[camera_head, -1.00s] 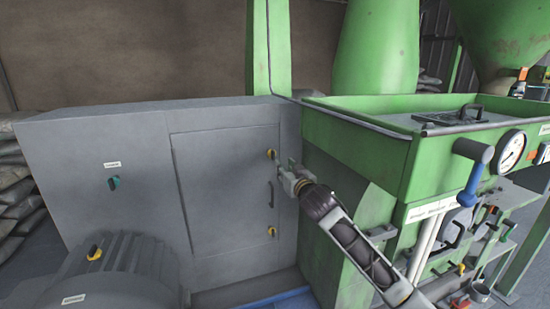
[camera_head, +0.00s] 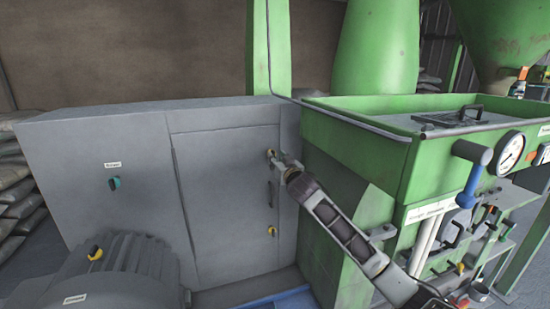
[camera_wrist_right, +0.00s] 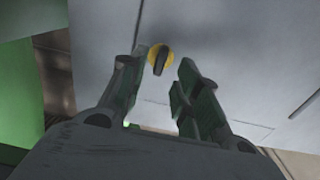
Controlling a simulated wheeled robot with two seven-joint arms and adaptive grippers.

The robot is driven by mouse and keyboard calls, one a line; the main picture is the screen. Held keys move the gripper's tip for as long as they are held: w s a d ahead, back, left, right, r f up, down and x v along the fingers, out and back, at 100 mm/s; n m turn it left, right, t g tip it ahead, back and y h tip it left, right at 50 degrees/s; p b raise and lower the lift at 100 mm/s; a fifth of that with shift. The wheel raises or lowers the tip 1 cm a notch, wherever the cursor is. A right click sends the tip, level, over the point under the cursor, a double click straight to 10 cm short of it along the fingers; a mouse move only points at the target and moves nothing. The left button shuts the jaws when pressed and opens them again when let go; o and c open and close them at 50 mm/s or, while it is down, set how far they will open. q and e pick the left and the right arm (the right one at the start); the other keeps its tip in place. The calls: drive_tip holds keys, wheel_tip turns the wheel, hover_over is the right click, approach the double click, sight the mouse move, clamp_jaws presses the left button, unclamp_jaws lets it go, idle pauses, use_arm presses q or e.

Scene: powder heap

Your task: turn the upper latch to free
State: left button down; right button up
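The upper latch (camera_head: 270,153) is a small yellow disc with a dark knob near the top right of the grey cabinet door (camera_head: 225,200). In the right wrist view the upper latch (camera_wrist_right: 159,60) shows just beyond and between the fingertips, with its dark knob nearly upright. My right gripper (camera_head: 278,160) is at the latch in the head view, partly covering it. In the wrist view the right gripper (camera_wrist_right: 165,72) is open, with nothing between its fingers. I cannot tell whether a finger touches the latch. My left gripper is not in view.
A lower yellow latch (camera_head: 271,231) and a dark door handle (camera_head: 271,194) sit below on the same door. The green machine (camera_head: 350,180) stands close to the right of the door. A grey motor (camera_head: 125,270) stands in front at left.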

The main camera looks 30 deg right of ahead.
drive_tip(key=shift+x, duration=1.55)
clamp_jaws()
